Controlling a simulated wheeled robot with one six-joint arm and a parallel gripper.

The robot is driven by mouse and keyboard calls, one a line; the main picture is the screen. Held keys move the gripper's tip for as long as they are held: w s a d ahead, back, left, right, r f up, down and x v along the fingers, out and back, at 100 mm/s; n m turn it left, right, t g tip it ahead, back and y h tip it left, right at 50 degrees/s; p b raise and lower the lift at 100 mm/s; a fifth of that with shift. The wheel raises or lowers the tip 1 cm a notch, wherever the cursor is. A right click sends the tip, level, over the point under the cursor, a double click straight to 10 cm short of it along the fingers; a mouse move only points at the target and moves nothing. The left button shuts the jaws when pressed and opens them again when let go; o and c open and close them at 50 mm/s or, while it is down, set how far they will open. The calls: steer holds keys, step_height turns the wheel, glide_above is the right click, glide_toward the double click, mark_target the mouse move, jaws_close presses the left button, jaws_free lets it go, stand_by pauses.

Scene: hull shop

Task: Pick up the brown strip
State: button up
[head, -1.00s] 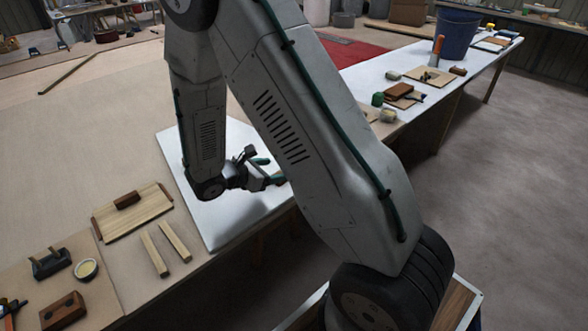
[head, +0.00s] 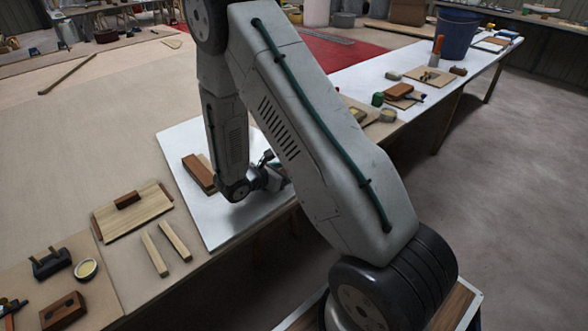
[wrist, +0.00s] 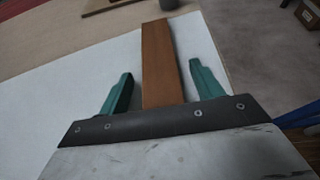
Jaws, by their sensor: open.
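The brown strip (wrist: 158,50) lies lengthwise on the white work surface (wrist: 60,115), near its right edge in the wrist view. My gripper (wrist: 159,70) is open, with one green finger on each side of the strip and a gap to each. The strip's near end is hidden behind the gripper body. I cannot tell how high the fingers are above the surface. In the head view my gripper (head: 278,182) shows small over the white surface, partly behind my arm. I cannot make out this strip there.
A reddish-brown block (head: 199,173) lies left of my arm on the white surface. Two pale wooden strips (head: 165,247) and a board with a brown block (head: 132,212) lie nearer left. A blue bucket (head: 457,36) stands at the far right end. Open floor is at right.

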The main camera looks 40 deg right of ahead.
steer(key=c, duration=1.1)
steer(key=shift+r, duration=0.2)
